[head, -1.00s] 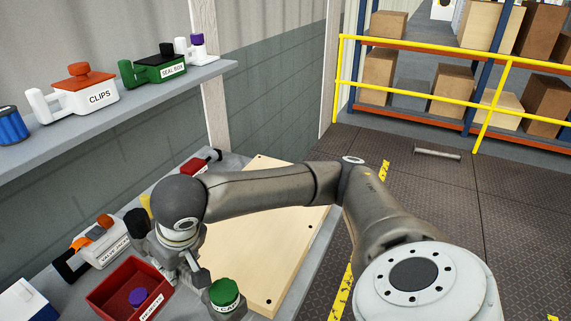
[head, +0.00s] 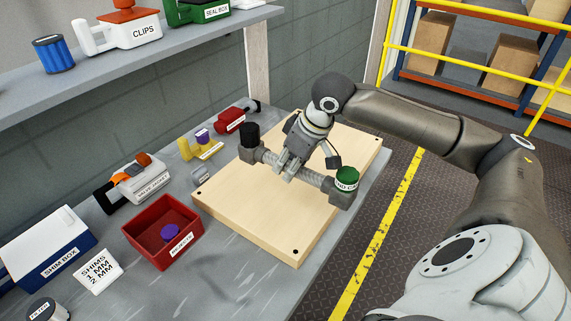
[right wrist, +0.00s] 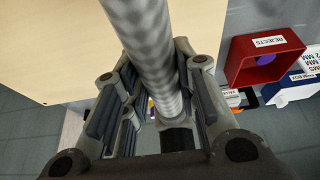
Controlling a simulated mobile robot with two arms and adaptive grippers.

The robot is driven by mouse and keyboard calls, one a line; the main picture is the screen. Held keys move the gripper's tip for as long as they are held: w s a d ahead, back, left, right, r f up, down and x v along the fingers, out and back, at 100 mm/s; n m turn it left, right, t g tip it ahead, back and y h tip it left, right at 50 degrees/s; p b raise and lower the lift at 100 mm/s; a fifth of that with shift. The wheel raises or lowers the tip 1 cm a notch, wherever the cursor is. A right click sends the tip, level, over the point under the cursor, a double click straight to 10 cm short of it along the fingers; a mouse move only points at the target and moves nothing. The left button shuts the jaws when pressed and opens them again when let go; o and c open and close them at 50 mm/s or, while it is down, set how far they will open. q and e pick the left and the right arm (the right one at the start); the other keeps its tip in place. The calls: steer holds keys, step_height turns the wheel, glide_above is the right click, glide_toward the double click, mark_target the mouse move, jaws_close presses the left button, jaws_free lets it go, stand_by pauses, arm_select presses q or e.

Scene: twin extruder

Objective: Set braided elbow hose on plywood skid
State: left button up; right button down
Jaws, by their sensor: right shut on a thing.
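The braided elbow hose (head: 313,180) is a grey ribbed tube with a black end at the left and a green cap at the right. My right gripper (head: 290,163) is shut on its middle, with the hose over the plywood skid. In the right wrist view the hose (right wrist: 150,60) runs between the fingers (right wrist: 152,100). The plywood skid (head: 250,212) is a pale flat board with dark corner holes, lying on the grey bench. I cannot tell whether the hose touches it. My left gripper is not in view.
A red rejects bin (head: 163,232) with a purple cap inside stands left of the skid. A valve part (head: 140,182), a red item (head: 236,119) and a shim box (head: 42,246) sit on the bench (head: 250,290). A shelf (head: 90,85) hangs above.

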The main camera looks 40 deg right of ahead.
steer(key=w+d+f+p, duration=0.2)
steer(key=w+d+f, duration=0.1)
steer(key=w, duration=0.3)
glide_above(274, 177)
steer(key=s, duration=0.2)
steer(key=f, duration=0.5)
steer(key=shift+w+d+f, duration=0.1)
steer(key=shift+w+d, duration=0.05)
steer(key=shift+w, duration=0.05)
steer(key=shift+w+f+p, duration=0.1)
steer(key=shift+f+p, duration=0.1)
steer(key=shift+p, duration=0.1)
step_height(274, 177, down, 2)
steer(key=shift+f+p, duration=0.1)
steer(key=shift+p, duration=0.45)
steer(key=shift+d+f, duration=0.1)
steer(key=shift+f, duration=0.45)
steer(key=c, duration=1.1)
jaws_free()
steer(key=shift+f, duration=0.15)
steer(key=shift+c, duration=0.2)
